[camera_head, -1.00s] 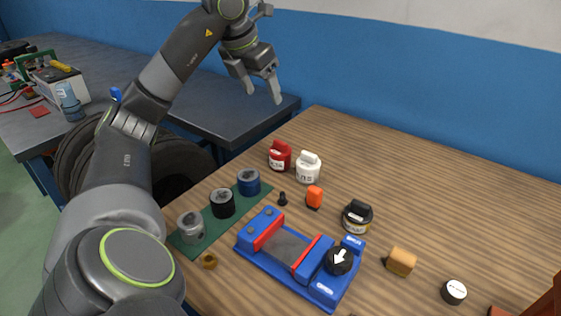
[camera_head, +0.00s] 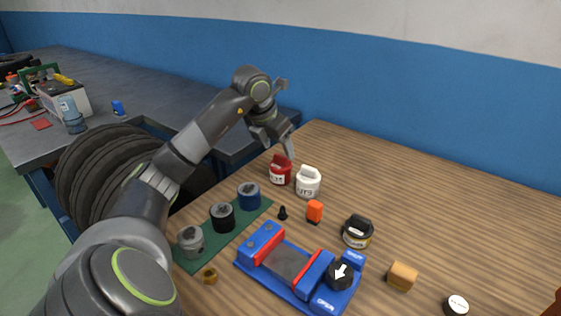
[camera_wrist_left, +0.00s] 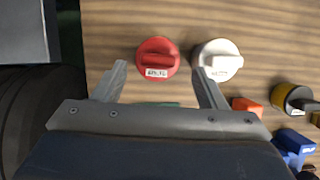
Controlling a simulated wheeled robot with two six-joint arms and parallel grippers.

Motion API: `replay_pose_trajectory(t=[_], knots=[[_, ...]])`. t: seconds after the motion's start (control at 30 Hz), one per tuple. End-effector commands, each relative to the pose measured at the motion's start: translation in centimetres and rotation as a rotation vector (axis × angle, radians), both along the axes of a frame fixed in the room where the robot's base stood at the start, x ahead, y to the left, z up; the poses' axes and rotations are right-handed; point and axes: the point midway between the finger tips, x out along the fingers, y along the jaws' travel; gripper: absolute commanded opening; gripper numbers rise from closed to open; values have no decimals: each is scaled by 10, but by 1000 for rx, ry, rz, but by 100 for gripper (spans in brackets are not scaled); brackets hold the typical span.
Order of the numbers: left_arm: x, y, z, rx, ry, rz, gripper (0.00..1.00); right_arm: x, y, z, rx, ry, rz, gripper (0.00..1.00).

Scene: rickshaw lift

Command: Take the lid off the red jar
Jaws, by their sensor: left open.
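The red jar (camera_head: 280,175) with its red lid (camera_head: 281,161) stands upright on the wooden table near the far left edge, and the lid is on it. In the left wrist view the red lid (camera_wrist_left: 157,58) shows from above, with a raised grip bar. My left gripper (camera_head: 284,150) is open and empty, just above and behind the red jar. In the left wrist view its fingers (camera_wrist_left: 160,75) spread to either side below the lid, and the right finger lies close to the white jar. My right gripper is not in view.
A white jar (camera_head: 308,183) stands close to the right of the red jar. Blue, black and grey cylinders stand on a green mat (camera_head: 237,229). A blue vise (camera_head: 300,269) sits in front. A small orange block (camera_head: 314,211) and a black-lidded jar (camera_head: 357,231) stand to the right.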

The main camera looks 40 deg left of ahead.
Motion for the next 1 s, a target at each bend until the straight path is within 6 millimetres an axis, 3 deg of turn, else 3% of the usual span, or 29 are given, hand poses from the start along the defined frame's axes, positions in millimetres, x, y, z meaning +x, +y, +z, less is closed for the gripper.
replay_pose_trajectory(t=[0.2,0.47,0.83,1.0], knots=[[12,2,-26,-2,2,0,65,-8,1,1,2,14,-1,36],[13,3,-30,0,1,0,65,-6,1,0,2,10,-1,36],[13,3,-29,0,0,0,20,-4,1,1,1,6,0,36],[13,3,-29,0,0,0,17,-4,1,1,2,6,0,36]])
